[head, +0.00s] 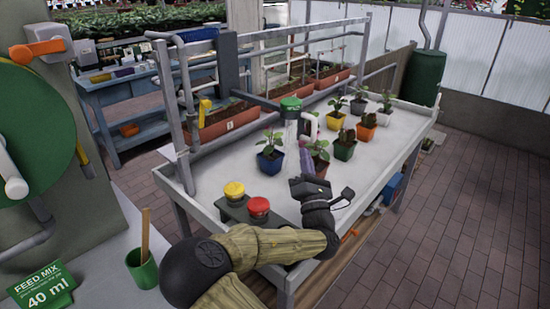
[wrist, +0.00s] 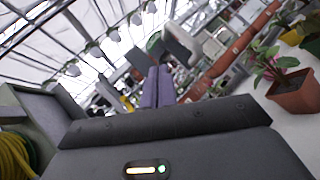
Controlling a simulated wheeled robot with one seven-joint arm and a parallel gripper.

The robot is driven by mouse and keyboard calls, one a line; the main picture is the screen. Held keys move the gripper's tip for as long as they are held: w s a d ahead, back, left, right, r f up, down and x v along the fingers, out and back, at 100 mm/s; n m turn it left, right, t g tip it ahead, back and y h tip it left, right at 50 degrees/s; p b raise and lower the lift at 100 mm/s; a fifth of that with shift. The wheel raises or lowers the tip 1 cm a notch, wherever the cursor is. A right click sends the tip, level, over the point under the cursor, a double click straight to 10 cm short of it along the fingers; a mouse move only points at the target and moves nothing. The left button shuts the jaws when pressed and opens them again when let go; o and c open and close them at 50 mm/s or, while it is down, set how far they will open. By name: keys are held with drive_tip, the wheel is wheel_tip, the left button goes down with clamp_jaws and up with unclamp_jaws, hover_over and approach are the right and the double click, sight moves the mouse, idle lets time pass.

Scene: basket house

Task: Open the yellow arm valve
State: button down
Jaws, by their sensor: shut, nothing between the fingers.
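The yellow arm valve (head: 205,110) is a small yellow lever on the grey pipe frame at the left back of the white planting table (head: 225,160). My gripper (head: 306,160) is over the middle of the table, to the right of the valve and well apart from it. Its purple fingers are together and hold nothing; they also show shut in the wrist view (wrist: 158,85). A small yellow patch shows left of the fingers in the wrist view, too small to tell whether it is the valve.
A green-capped clear fixture (head: 291,104) stands between my gripper and the valve. A yellow button (head: 234,190) and a red button (head: 258,206) sit at the table's near edge. Several potted plants, including a blue pot (head: 270,161), stand on the table. An orange handle (head: 38,49) is far left.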

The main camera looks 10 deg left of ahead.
drive_tip(key=s+d+f+m+g+h, duration=0.1)
drive_tip(key=d+f+m+g+h, duration=0.45)
drive_tip(key=d+f+m, duration=0.4)
drive_tip(key=s+d+f+m+g+h, duration=0.1)
drive_tip(key=d+f+m+g+h, duration=0.3)
drive_tip(key=d+f+m+h, duration=0.55)
drive_tip(key=s+d+r+m+g+y, duration=0.1)
drive_tip(key=s+m+g+y, duration=0.2)
drive_tip(key=s, duration=0.9)
drive_tip(key=s+d+r+m+g+y, duration=0.1)
drive_tip(key=s+m+g+y, duration=0.2)
drive_tip(key=s+m+g, duration=0.4)
drive_tip(key=s+m, duration=0.2)
drive_tip(key=s, duration=0.3)
drive_tip(key=shift+r+m+y, duration=0.3)
drive_tip(key=shift+r+y, duration=0.1)
drive_tip(key=shift+w+d+g, duration=0.1)
drive_tip(key=shift+d+g, duration=0.05)
drive_tip(key=shift+g, duration=0.1)
